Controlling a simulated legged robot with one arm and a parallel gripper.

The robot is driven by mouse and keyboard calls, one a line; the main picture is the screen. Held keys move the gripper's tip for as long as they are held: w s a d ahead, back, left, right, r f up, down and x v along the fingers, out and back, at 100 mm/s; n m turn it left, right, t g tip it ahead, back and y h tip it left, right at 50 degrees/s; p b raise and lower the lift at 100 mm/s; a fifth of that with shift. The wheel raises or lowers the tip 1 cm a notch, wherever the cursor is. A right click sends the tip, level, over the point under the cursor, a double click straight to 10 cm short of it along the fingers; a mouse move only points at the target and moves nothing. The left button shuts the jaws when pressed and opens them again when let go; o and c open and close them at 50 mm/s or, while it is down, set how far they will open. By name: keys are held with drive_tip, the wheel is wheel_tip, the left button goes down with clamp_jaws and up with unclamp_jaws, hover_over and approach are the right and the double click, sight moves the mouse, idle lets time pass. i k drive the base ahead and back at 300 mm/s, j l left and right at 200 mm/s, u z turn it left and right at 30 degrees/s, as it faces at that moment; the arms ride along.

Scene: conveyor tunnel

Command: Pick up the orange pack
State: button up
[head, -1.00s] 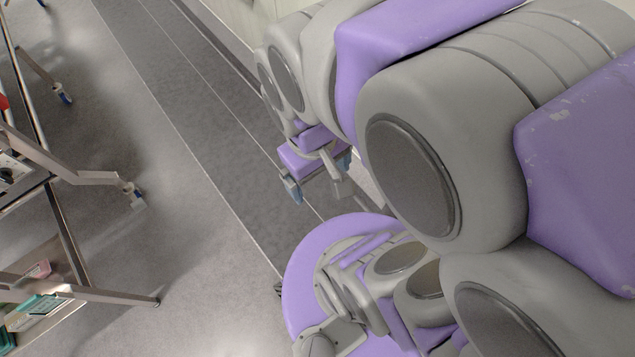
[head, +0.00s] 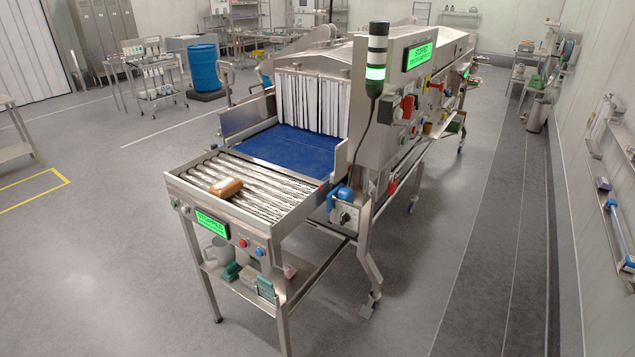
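An orange-brown pack (head: 226,188) lies on the metal roller bed (head: 268,196) at the near end of the conveyor. It sits near the front left edge of the rollers. My gripper is not in view in the head view now, so its state does not show.
A blue belt (head: 280,150) leads from the rollers to a white strip curtain (head: 313,104) at the tunnel mouth. Two green displays, one on the roller table's front (head: 212,223), read "STOPPED". A shelf below holds small items. Open grey floor (head: 110,260) lies left and in front.

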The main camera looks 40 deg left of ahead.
sight(225, 189)
drive_tip(key=u, duration=2.05)
